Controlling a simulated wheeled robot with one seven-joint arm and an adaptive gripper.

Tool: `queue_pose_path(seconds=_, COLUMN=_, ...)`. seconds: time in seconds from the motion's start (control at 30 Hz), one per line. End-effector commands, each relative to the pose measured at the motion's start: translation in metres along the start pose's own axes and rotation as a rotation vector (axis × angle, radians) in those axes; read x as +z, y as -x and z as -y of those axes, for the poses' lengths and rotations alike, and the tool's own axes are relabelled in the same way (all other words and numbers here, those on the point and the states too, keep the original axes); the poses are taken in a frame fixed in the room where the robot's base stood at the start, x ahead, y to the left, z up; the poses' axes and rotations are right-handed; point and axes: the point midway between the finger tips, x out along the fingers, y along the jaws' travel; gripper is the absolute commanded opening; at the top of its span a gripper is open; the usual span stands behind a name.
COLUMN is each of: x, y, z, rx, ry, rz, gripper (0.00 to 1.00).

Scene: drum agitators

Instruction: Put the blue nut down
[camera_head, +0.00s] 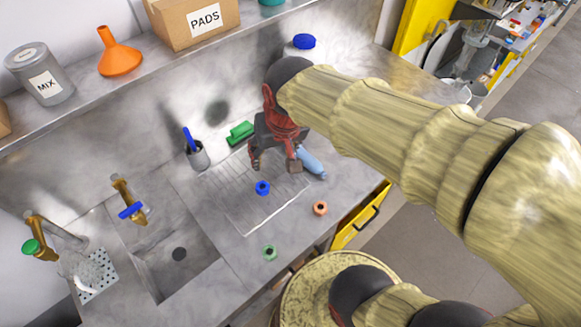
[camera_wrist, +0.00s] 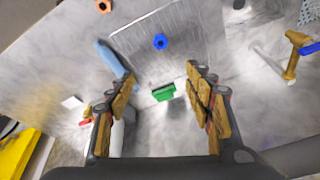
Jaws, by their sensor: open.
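The blue nut (camera_head: 263,187) lies on the ribbed drainboard (camera_head: 250,222) beside the sink. It also shows in the wrist view (camera_wrist: 160,41), at the top centre beyond my fingertips. My gripper (camera_head: 274,168) is open and empty, raised above the counter behind the nut. In the wrist view my two fingers (camera_wrist: 160,85) are spread wide, with nothing between them touching either one. The nut is apart from both fingers.
An orange nut (camera_head: 320,207) and a green nut (camera_head: 269,252) lie near the counter's front edge. A light-blue bottle (camera_head: 311,163) lies right of my gripper. A green brush (camera_head: 240,132) and a cup (camera_head: 198,155) stand behind. The sink (camera_head: 165,270) opens at left.

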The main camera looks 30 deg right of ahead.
Motion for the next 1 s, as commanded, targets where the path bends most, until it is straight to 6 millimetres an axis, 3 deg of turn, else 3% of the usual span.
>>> queue_pose_path(seconds=0.03, x=0.012, y=0.017, z=-0.002, rx=-0.007, ry=0.035, rz=-0.038, gripper=0.52)
queue_pose_path(seconds=0.1, x=0.026, y=0.034, z=-0.005, rx=-0.013, ry=0.082, rz=-0.078, gripper=0.52)
queue_pose_path(seconds=0.37, x=0.06, y=0.062, z=-0.012, rx=-0.017, ry=0.191, rz=-0.161, gripper=0.52)
queue_pose_path(seconds=0.77, x=0.064, y=0.062, z=-0.013, rx=-0.017, ry=0.202, rz=-0.167, gripper=0.52)
queue_pose_path(seconds=1.0, x=0.072, y=0.037, z=-0.015, rx=-0.017, ry=0.202, rz=-0.167, gripper=0.52)
